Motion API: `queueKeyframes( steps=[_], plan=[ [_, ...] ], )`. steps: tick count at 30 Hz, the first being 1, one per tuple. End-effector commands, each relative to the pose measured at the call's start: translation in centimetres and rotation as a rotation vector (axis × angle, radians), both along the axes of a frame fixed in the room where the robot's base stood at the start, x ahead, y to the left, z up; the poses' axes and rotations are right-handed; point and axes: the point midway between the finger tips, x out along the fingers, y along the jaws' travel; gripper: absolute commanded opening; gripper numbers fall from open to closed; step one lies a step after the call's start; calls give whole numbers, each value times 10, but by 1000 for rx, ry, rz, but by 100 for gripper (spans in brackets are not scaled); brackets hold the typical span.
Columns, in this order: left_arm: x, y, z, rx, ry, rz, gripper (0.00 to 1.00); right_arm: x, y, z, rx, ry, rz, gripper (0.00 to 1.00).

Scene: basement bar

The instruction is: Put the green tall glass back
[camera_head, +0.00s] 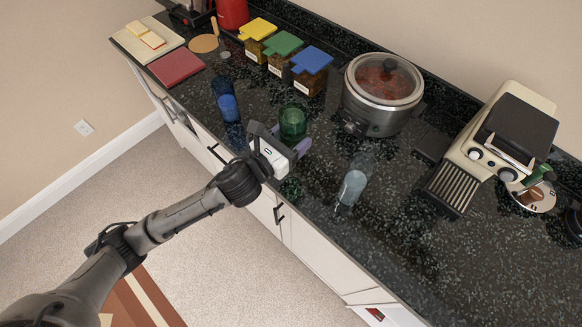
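The green tall glass (293,121) stands upright near the middle of the dark counter, by its front part. Its lower part is hidden behind my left gripper (283,139). The gripper's fingers reach to either side of the glass, a dark one on the left and a purple-grey one on the right. I cannot tell whether they touch it or are closed on it. A green patch (290,188) shows on the counter just below the gripper, possibly a reflection. My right gripper is not in view.
Behind are yellow, green and blue-lidded containers (283,45) and a slow cooker (382,92). A coffee machine (500,135) stands right. The counter's right foreground is clear.

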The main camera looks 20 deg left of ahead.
Motion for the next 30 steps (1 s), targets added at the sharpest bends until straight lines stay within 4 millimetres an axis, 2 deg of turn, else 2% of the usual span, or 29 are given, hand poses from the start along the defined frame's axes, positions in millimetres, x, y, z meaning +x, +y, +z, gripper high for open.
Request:
queueKeyframes(
  steps=[1, 6, 14, 21, 30],
  plan=[
    [-1, -1, -11, -1, 5, -4, 23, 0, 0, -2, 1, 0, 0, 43],
    [-1, -1, -37, -1, 7, -5, 23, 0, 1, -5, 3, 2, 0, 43],
    [-1, -1, -56, 1, 3, -5, 23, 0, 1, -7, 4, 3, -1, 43],
    [-1, -2, -85, -1, 4, -5, 23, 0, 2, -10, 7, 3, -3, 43],
    [-1, -1, -89, 2, 2, -5, 23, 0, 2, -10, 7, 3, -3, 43]
  ],
)
